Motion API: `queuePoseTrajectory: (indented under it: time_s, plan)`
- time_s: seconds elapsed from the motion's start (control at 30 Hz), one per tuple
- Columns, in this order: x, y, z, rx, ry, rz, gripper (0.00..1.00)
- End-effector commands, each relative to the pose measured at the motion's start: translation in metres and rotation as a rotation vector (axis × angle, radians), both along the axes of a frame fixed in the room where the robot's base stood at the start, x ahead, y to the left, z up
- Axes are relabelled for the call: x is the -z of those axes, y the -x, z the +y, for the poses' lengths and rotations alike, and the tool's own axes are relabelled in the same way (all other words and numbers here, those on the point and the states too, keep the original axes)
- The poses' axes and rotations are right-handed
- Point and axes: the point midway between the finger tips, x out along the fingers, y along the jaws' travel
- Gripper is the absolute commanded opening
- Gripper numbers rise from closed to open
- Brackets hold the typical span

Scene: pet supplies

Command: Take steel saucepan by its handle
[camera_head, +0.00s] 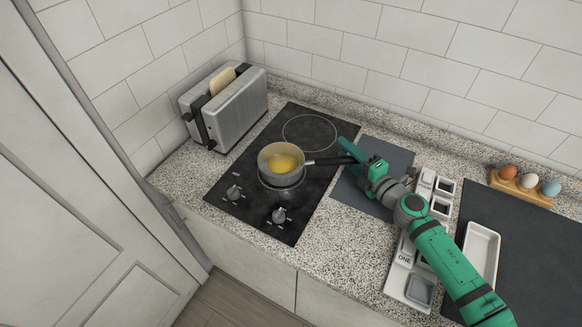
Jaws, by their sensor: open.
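The steel saucepan (268,170) stands upright on the front burner of the black hob and holds something yellow. One finger shows above the handle; the other is hard to make out. I cannot tell whether the fingers touch the handle.
A toaster (226,107) with bread stands left of the hob (307,204). A dark mat (366,205) lies beneath my gripper. White labelled trays (393,283), a white dish (481,252) and an egg holder (521,191) lie to the right. A tiled wall closes the back.

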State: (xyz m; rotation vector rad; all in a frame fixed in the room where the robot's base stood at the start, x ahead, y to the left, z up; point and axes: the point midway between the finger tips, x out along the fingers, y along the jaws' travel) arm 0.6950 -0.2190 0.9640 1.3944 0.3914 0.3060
Motion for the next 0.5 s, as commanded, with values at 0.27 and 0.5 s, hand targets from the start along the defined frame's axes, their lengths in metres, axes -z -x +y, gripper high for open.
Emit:
queuePoseTrajectory:
  time_s: [0.27,0.5]
  plan:
    - [-0.0001,0.0007,-0.0009,0.001,0.0,0.0,0.02]
    - [-0.0013,0.0007,-0.0007,0.001,-0.004,-0.001,0.0]
